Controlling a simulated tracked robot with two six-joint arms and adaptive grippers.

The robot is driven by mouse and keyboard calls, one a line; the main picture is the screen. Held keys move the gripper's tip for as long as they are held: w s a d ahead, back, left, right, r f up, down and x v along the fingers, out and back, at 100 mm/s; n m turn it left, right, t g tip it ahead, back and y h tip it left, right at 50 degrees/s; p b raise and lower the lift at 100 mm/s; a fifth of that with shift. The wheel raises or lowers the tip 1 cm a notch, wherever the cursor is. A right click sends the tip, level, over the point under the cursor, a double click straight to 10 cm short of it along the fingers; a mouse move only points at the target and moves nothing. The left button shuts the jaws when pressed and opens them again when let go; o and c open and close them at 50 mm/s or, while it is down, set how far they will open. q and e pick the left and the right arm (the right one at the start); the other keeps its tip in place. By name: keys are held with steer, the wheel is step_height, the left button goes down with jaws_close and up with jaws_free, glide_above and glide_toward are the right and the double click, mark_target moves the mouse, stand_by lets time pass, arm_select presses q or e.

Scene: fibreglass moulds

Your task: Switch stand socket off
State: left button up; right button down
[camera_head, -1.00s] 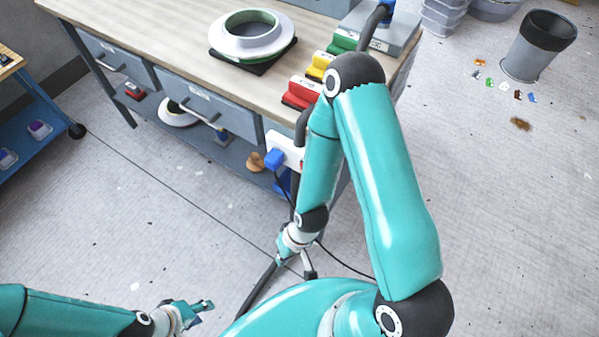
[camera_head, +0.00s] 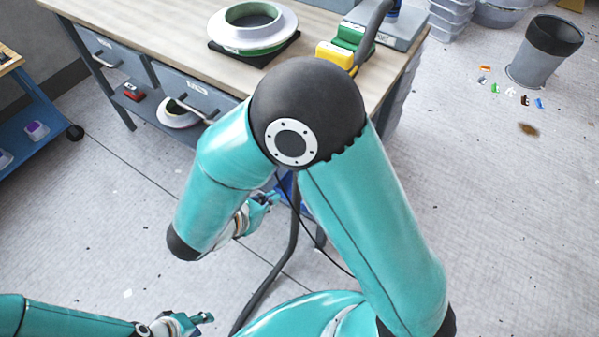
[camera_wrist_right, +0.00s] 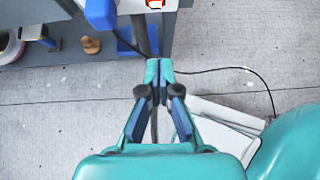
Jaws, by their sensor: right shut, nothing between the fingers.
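The stand socket's red switch (camera_wrist_right: 155,4) shows at the top edge of the right wrist view, cut off by the frame. A blue plug (camera_wrist_right: 101,13) sits to its left. The switch position is too cropped to tell. In the head view my right arm hides the socket. My right gripper (camera_wrist_right: 158,66) is shut and empty, its fingertips pointing up the picture toward the socket and apart from it. It also shows in the head view (camera_head: 268,197) beside the workbench. My left gripper (camera_head: 205,318) is low at the left, away from the bench; its opening is unclear.
The workbench (camera_head: 150,35) carries a round mould (camera_head: 252,28), a yellow block (camera_head: 333,54) and a green block (camera_head: 352,37). A dark stand pole (camera_wrist_right: 141,38) and a black cable (camera_wrist_right: 240,73) lie near my right gripper. A bin (camera_head: 545,50) stands on the floor at right.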

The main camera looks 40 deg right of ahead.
steer(key=shift+w+r+t, duration=0.3)
steer(key=shift+w+r, duration=0.05)
steer(key=shift+r, duration=0.25)
steer(key=d+r+p+x, duration=0.1)
steer(key=d+r+x, duration=0.1)
steer(key=x, duration=1)
steer(key=shift+w+d, duration=0.25)
steer(key=shift+w, duration=0.15)
